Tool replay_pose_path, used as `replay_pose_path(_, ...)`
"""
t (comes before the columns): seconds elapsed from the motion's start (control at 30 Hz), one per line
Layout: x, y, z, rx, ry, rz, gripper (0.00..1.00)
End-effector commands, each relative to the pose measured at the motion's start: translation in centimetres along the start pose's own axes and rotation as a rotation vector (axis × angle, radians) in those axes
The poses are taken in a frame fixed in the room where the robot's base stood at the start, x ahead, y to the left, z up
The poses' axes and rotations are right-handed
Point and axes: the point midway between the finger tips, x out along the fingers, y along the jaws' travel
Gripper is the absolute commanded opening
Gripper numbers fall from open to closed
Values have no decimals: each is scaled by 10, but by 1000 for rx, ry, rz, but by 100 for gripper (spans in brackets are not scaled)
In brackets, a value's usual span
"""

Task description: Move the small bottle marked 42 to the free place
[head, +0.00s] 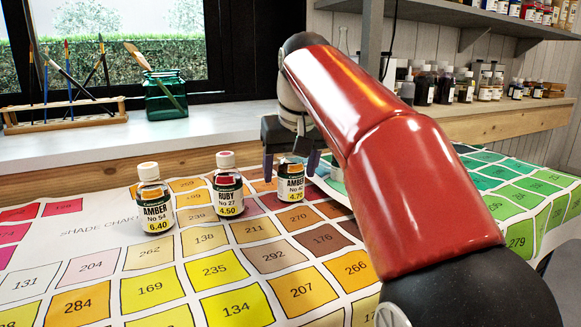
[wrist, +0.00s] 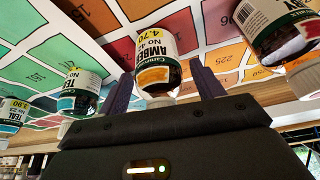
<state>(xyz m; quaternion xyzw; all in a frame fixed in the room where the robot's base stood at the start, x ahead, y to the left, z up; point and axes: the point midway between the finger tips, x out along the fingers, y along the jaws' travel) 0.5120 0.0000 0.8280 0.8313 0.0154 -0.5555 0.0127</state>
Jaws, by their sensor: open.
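The small bottle marked 42 (head: 291,186), labelled AMBER, stands upright on the shade chart (head: 106,262). My gripper (head: 291,164) is over it from above, with one finger on each side. In the wrist view the same bottle (wrist: 157,47) is between the two open fingers of my gripper (wrist: 163,90). I cannot tell which spot is the free place; my arm covers much of the chart's right side.
A ruby bottle marked 27 (head: 229,188) stands left of bottle 42, and an amber bottle marked 54 (head: 154,202) farther left. Two teal bottles (wrist: 80,88) (wrist: 13,112) show in the wrist view. The window ledge (head: 200,130) lies behind. The chart's front left is clear.

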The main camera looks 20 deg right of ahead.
Motion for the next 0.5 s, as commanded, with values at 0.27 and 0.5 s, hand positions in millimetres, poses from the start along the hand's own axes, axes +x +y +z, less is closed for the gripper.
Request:
replay_pose_path(0.27, -39, 0, -3, 0, 4, 0, 67)
replay_pose_path(0.5, -91, 0, -3, 0, 3, 0, 67)
